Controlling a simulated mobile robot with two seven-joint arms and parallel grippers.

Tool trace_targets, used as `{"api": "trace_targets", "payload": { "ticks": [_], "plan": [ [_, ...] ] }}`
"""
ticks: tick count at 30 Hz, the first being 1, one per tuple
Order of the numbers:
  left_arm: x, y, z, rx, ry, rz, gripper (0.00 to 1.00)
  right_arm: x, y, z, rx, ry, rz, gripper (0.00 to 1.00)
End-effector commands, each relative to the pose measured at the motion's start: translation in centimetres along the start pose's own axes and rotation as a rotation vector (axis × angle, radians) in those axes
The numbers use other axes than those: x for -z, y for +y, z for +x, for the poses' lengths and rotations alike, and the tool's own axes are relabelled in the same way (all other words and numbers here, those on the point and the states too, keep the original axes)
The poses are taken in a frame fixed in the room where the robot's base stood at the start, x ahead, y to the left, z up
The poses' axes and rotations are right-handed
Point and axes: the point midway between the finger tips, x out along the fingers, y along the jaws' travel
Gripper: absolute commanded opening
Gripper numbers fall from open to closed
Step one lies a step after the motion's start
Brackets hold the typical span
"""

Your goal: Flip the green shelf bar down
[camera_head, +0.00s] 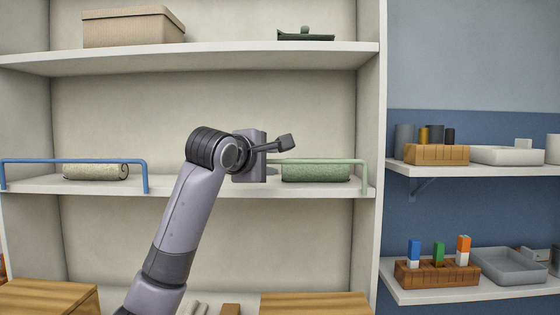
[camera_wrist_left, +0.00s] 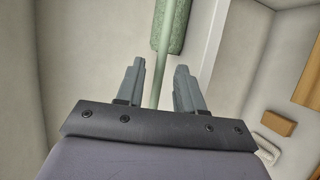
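The green shelf bar (camera_head: 335,161) stands raised along the front of the middle shelf, with its right post at the shelf's right end. It also shows in the wrist view as a pale green rod (camera_wrist_left: 164,45). My left gripper (camera_head: 280,146) is at the bar's left part and hides its left end. In the wrist view my left gripper (camera_wrist_left: 157,85) is open, and the bar runs between its two fingers, with gaps on both sides. I cannot tell whether any finger touches it. My right gripper is not in view.
A green roll (camera_head: 316,172) lies behind the green bar. A blue bar (camera_head: 75,161) with a beige roll (camera_head: 96,172) is at the shelf's left. The upper shelf (camera_head: 200,56) is above. Side shelves with blocks and trays (camera_head: 510,266) stand at the right.

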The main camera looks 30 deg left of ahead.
Motion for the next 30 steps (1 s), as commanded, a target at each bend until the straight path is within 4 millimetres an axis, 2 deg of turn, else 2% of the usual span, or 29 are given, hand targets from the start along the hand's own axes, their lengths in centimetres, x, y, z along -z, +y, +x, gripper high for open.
{"api": "trace_targets", "payload": {
  "ticks": [6, 12, 23, 24, 26, 27, 30],
  "plan": [
    [0.1, 0.1, 3.1, 0.004, 0.002, 0.0, 0.37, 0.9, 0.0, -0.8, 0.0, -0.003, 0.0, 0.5],
    [0.0, 0.1, 4.9, 0.001, 0.001, 0.001, 0.37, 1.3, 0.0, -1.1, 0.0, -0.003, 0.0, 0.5],
    [0.0, -0.1, 5.4, 0.0, 0.0, 0.002, 0.37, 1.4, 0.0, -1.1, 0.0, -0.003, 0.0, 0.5],
    [0.0, -0.1, 5.4, 0.0, 0.0, 0.002, 0.34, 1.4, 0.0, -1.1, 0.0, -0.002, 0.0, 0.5],
    [0.0, -0.1, 5.4, 0.0, 0.0, 0.002, 0.14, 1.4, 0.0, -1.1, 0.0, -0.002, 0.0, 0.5],
    [0.0, -0.1, 5.4, 0.0, 0.0, 0.002, 0.01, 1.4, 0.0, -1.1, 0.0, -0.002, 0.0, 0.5],
    [0.0, -0.1, 5.4, 0.0, 0.0, 0.002, 0.0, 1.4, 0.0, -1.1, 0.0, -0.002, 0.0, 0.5]
  ]
}}
